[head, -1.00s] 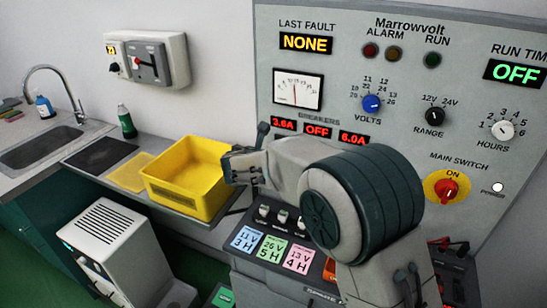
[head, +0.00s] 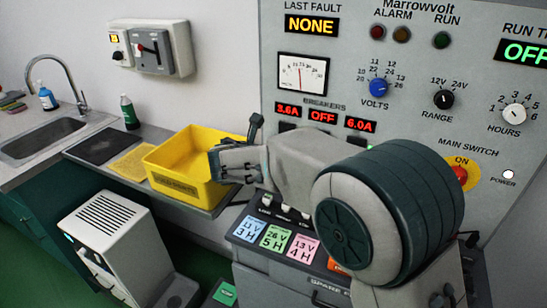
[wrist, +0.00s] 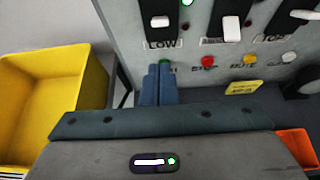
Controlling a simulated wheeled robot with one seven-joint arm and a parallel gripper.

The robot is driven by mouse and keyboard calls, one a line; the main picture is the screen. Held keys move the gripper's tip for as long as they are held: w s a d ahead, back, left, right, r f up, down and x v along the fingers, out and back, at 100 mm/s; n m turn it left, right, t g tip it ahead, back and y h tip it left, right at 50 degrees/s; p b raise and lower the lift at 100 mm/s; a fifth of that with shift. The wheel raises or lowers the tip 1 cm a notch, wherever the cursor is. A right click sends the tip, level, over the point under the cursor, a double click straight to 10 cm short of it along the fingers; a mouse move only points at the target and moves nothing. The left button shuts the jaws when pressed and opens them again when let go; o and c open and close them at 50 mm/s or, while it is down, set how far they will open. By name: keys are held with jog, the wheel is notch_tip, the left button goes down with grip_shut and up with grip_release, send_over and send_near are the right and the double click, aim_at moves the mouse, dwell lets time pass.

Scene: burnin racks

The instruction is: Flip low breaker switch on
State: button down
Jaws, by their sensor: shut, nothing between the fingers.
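In the wrist view, the low breaker switch (wrist: 160,21) is a white toggle in a black slot above the LOW label. My gripper (wrist: 158,68) is shut and empty, its blue-grey fingers just below that label. I cannot tell whether they touch the panel. In the head view, my gripper (head: 222,160) is beside the yellow bin, and my arm hides much of the breaker row. The leftmost breaker display (head: 288,111) reads 3.6A, the middle one (head: 323,117) OFF and the right one (head: 360,124) 6.0A.
Two more white toggles, a middle one (wrist: 231,28) and a right one (wrist: 305,15), stand beside the low one. Red (wrist: 208,62) and yellow (wrist: 250,60) buttons sit below them. The yellow bin (wrist: 95,90) is close on the left. A small ledge with coloured cards (head: 275,237) lies below.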

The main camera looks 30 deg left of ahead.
jog(key=s+r, duration=0.1)
jog(key=r, duration=0.1)
jog(key=s+r, duration=0.1)
jog(key=s, duration=0.1)
jog(key=shift+s+d+r, duration=0.15)
jog(key=shift+d+r, duration=0.05)
jog(key=shift+r, duration=0.2)
jog(key=s+d+f+m+g+h, duration=0.1)
jog(key=d+m+g+h, duration=0.4)
jog(key=d+m, duration=1.95)
jog(key=s+d+f+m+g+y, duration=0.2)
jog(key=s+d+m, duration=0.4)
jog(key=s+d, duration=0.3)
jog(key=s+d+f+m+g+y, duration=0.2)
jog(key=s+d+f+m, duration=0.2)
jog(key=s+d, duration=0.5)
jog(key=d+m, duration=0.2)
jog(key=d, duration=0.1)
jog(key=shift+d+g+y, duration=0.2)
jog(key=shift+g+y, duration=0.1)
jog(key=shift+g, duration=0.1)
jog(key=shift+s+f, duration=0.1)
